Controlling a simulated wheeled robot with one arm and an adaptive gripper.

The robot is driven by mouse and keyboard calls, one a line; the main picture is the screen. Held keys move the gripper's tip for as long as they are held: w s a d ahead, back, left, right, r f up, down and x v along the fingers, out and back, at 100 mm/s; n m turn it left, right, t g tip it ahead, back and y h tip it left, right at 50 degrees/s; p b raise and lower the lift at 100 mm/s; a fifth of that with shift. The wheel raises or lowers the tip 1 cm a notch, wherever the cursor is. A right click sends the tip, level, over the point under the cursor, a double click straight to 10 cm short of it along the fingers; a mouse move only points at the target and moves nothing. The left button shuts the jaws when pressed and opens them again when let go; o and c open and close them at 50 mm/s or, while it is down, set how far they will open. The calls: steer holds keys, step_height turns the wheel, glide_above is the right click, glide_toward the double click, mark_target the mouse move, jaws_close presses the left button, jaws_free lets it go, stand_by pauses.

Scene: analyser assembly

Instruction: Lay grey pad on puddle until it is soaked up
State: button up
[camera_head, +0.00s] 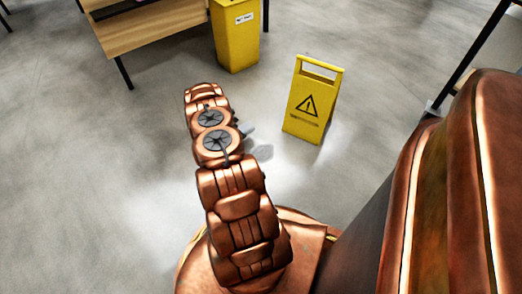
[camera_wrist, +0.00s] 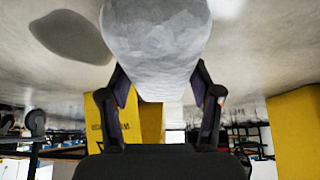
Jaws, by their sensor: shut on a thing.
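My gripper (camera_wrist: 159,82) is shut on the grey pad (camera_wrist: 155,40), a pale, crumpled-looking piece that fills the top middle of the wrist view. In the wrist view a dark grey puddle (camera_wrist: 72,37) lies on the floor to the left of the pad, apart from it in the picture. In the head view the puddle (camera_head: 262,152) is a small grey patch just right of my arm. A small bit of the pad (camera_head: 248,130) shows beside my wrist; my arm hides the rest, and my gripper there. The height of the pad above the floor cannot be told.
A yellow warning sign (camera_head: 314,100) stands on the floor just beyond the puddle. A yellow bin (camera_head: 236,40) stands farther back, next to a wooden desk (camera_head: 150,32). Another table's leg (camera_head: 466,63) is at the right. The floor left of my arm is clear.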

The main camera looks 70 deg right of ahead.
steer(key=b, duration=0.3)
glide_above(265, 151)
steer(key=w+a, duration=0.1)
steer(key=a, duration=0.1)
steer(key=shift+d+f, duration=0.25)
steer(key=shift+f, duration=0.3)
step_height(265, 151, down, 4)
steer(key=shift+s+r+b, duration=0.1)
steer(key=shift+b, duration=1.1)
steer(key=shift+r, duration=0.1)
steer(key=o, duration=1.2)
steer(key=shift+o, duration=0.2)
